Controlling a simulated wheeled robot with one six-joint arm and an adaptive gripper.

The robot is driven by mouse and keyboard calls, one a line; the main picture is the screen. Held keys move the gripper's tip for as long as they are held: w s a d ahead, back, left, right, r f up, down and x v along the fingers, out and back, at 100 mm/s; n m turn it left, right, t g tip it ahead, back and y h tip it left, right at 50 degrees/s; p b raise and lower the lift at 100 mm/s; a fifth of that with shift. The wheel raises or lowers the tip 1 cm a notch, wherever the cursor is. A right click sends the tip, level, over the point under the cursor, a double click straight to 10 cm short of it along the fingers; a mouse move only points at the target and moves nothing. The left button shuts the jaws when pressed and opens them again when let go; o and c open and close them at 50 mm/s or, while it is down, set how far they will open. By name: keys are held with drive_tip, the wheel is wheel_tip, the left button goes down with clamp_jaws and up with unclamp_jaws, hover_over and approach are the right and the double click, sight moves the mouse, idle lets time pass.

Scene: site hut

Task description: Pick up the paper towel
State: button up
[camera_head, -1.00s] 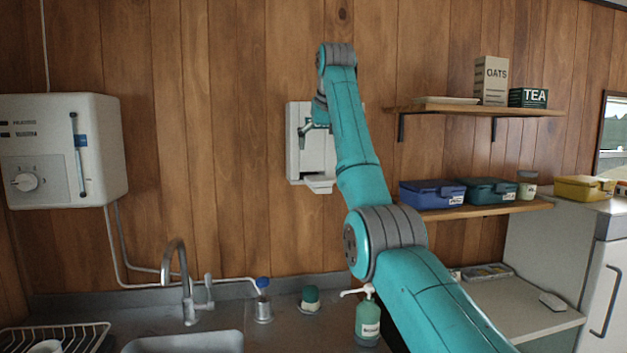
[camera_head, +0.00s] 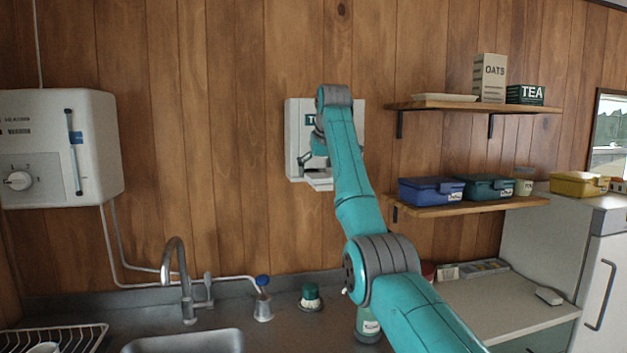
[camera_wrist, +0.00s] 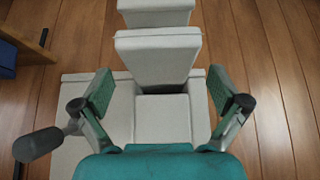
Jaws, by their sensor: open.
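A white dispenser (camera_head: 293,135) with dark lettering, partly hidden by my arm, hangs on the wood wall. A pale tray-like part juts out at its lower end. In the wrist view, pale blocky pieces stick out from the white dispenser (camera_wrist: 100,152). The nearer one, seemingly the paper towel (camera_wrist: 158,52), lies between and beyond my fingertips; towel and dispenser parts are hard to tell apart. My gripper (camera_wrist: 158,92) is open, with a green-padded finger on each side and a visible gap to the pale pieces. In the head view it is mostly hidden by my arm.
Two wall shelves (camera_head: 470,207) right of the dispenser hold boxes and lidded containers. A white wall heater (camera_head: 60,150) hangs at left. Below are the sink tap (camera_head: 178,275), a blue-topped item (camera_head: 263,300) and a pump bottle (camera_head: 368,325). The wall between heater and dispenser is clear.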

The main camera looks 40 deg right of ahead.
sight(319, 176)
drive_tip(key=shift+w+d+f, duration=0.1)
drive_tip(key=shift+f, duration=0.1)
drive_tip(key=c, duration=1)
drive_tip(key=shift+r, duration=0.2)
wheel_tip(319, 176, up, 10)
drive_tip(key=shift+f, duration=0.15)
drive_tip(key=shift+o, duration=0.9)
drive_tip(key=c, duration=0.3)
